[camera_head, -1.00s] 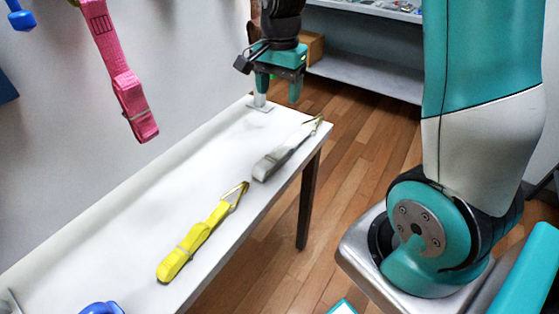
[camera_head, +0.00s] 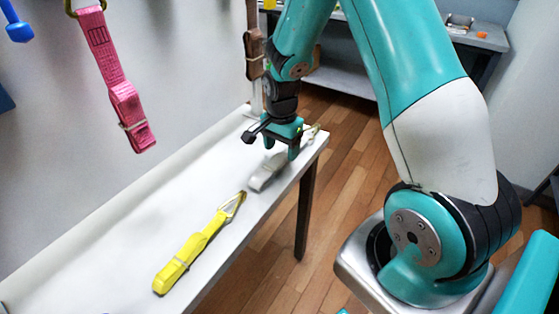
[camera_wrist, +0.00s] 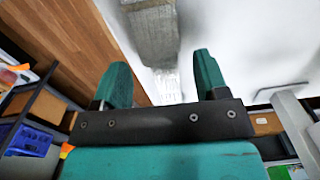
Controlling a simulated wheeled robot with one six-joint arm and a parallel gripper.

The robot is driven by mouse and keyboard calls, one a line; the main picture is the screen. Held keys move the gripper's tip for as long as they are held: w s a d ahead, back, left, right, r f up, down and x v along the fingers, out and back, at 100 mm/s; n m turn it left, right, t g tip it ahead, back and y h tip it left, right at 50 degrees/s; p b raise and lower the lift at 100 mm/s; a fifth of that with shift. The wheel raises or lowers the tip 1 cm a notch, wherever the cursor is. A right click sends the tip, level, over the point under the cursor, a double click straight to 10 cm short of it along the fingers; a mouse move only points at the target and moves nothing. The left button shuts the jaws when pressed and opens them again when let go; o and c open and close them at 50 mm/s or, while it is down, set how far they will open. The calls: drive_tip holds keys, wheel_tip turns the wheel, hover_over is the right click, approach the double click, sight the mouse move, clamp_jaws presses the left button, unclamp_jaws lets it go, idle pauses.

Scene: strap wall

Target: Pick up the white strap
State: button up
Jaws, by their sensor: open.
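The white strap (camera_head: 264,174) looks pale grey and lies bundled on the white table near its far right edge, with a metal hook (camera_head: 313,131) at its far end. My gripper (camera_head: 280,150) is over the strap, pointing down, and hides its middle in the head view. In the wrist view my gripper (camera_wrist: 163,85) is open, with its two teal fingers apart. The strap's bundle (camera_wrist: 152,32) shows there beyond the fingertips, roughly in line with the gap. I cannot tell whether the fingers touch it.
A yellow strap (camera_head: 192,252) lies nearer on the white table (camera_head: 110,235). A pink strap (camera_head: 127,110) and a brown strap (camera_head: 253,52) hang by the wall. A metal post stands at the table's far end. Shelving (camera_head: 345,75) stands behind.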

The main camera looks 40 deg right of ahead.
sight(281, 156)
drive_tip(key=shift+f, duration=1.6)
drive_tip(key=c, duration=1.1)
drive_tip(key=shift+r, duration=0.1)
